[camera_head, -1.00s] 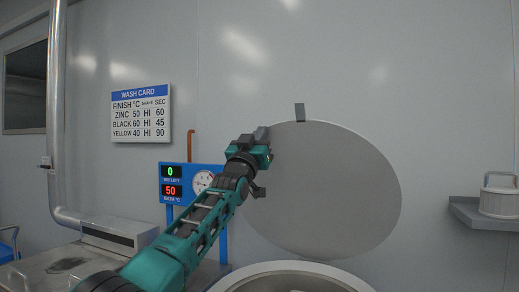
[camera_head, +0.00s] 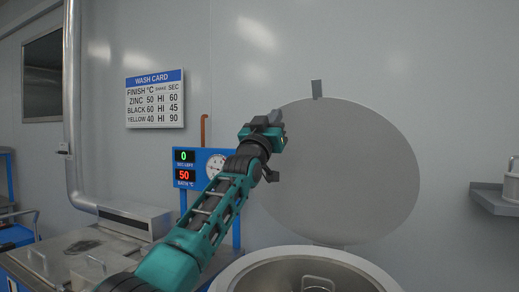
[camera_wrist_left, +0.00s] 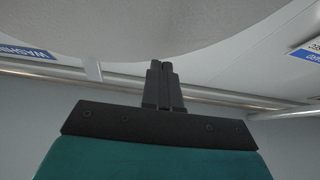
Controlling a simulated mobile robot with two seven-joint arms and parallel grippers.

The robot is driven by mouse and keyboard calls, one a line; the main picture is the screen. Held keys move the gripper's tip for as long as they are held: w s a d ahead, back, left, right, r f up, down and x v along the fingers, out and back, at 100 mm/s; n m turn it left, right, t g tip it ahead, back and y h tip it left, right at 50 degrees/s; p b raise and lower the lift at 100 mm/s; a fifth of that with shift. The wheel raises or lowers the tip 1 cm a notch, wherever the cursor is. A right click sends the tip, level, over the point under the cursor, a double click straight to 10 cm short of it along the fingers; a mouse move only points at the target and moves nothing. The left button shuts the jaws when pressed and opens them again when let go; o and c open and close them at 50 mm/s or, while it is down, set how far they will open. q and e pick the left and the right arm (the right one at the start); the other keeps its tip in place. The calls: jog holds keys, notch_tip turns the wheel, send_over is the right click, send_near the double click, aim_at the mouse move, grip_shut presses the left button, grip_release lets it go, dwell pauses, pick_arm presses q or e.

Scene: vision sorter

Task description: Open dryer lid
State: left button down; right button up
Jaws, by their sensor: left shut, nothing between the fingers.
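The round grey dryer lid (camera_head: 350,170) stands raised, nearly upright, behind the open round dryer drum (camera_head: 300,268) in the head view. A metal handle shows inside the drum. My right gripper is not in view.
A blue panel (camera_head: 185,198) with red and green readouts and a dial stands left of the lid, behind my left arm. A steel bath unit (camera_head: 75,265) is at lower left. A shelf with a lidded pot (camera_head: 511,182) is at right.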

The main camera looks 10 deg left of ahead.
pick_arm(q)
jog(key=b+v, duration=0.3)
jog(key=v, duration=0.8)
